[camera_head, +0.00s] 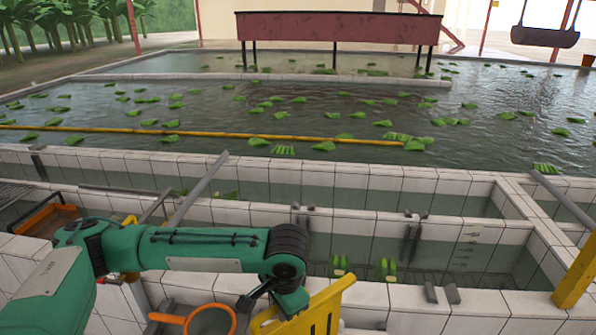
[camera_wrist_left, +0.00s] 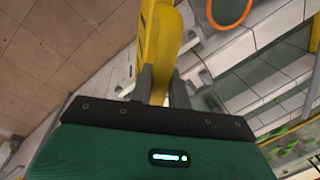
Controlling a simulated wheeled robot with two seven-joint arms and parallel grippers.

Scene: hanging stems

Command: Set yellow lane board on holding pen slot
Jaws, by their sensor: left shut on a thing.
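The yellow lane board (camera_head: 322,310) is slotted and shows at the bottom of the head view, in front of the tiled wall. My left gripper (camera_head: 278,302) is shut on it and holds it tilted. In the left wrist view the yellow board (camera_wrist_left: 158,48) stands between the dark fingers of the gripper (camera_wrist_left: 163,86); its far end runs out of the picture. Paired dark metal guides (camera_head: 412,238) stand on the tiled pen walls, with another pair (camera_head: 303,218) to their left. A low pair (camera_head: 441,294) sits on the near wall. I cannot tell which pair is the holding pen slot. My right gripper is not in view.
White tiled walls (camera_head: 380,297) divide water-filled channels. Green pieces float in the wide pool (camera_head: 330,115), crossed by a yellow pole (camera_head: 220,134). An orange hoop (camera_head: 232,318) is beside the board. A yellow post (camera_head: 577,272) stands at right.

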